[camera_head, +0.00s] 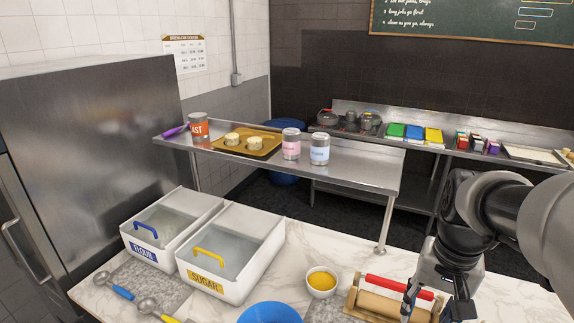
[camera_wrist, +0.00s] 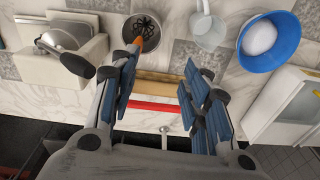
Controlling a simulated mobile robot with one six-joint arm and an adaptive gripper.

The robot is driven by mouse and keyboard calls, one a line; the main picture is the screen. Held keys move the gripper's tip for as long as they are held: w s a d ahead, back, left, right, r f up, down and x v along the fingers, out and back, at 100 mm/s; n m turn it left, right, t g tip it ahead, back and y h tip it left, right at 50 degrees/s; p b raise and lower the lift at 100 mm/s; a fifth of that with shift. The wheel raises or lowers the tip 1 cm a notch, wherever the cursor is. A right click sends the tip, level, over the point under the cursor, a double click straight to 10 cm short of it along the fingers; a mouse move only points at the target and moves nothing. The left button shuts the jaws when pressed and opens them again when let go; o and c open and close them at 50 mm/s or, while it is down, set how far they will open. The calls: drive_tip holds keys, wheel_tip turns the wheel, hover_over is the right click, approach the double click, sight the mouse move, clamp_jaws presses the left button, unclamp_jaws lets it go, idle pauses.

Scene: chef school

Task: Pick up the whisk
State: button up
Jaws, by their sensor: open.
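No whisk can be made out clearly in the head view. In the wrist view a dark, prong-like utensil head with an orange handle (camera_wrist: 138,41) stands in a round metal pot (camera_wrist: 128,30) at the top. It may be the whisk, but I cannot tell for sure. My gripper (camera_wrist: 163,68) is open, with nothing between its blue-padded fingers. The orange handle lies just beyond the left fingertip in the picture; I cannot tell whether they touch. In the head view my gripper (camera_head: 424,290) hangs over the right part of the marble counter, at the rolling pin.
A rolling pin (camera_head: 388,304) with a red bar (camera_head: 385,283) lies by my gripper. Sugar bin (camera_head: 228,270), flour bin (camera_head: 160,245), blue bowl (camera_head: 270,313) and yellow-filled cup (camera_head: 321,281) stand left. A steel table (camera_head: 370,174) stands behind. Counter between cup and bins is clear.

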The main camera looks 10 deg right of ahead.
drive_tip(key=shift+m+g, duration=0.3)
drive_tip(key=shift+m, duration=0.4)
drive_tip(key=d, duration=0.3)
drive_tip(key=d+p, duration=0.1)
drive_tip(key=d, duration=0.1)
drive_tip(key=shift+w+f, duration=0.3)
drive_tip(key=shift+w, duration=0.05)
wheel_tip(320, 180, down, 12)
drive_tip(key=b, duration=0.2)
drive_tip(key=shift+r+b, duration=0.2)
drive_tip(key=shift+b, duration=0.2)
drive_tip(key=shift+d+f+b, duration=0.15)
drive_tip(key=shift+f+b, duration=0.25)
drive_tip(key=shift+f, duration=0.95)
drive_tip(key=shift+d+f+b, duration=0.1)
drive_tip(key=shift+f+b, duration=0.25)
drive_tip(key=shift+f, duration=1)
clamp_jaws()
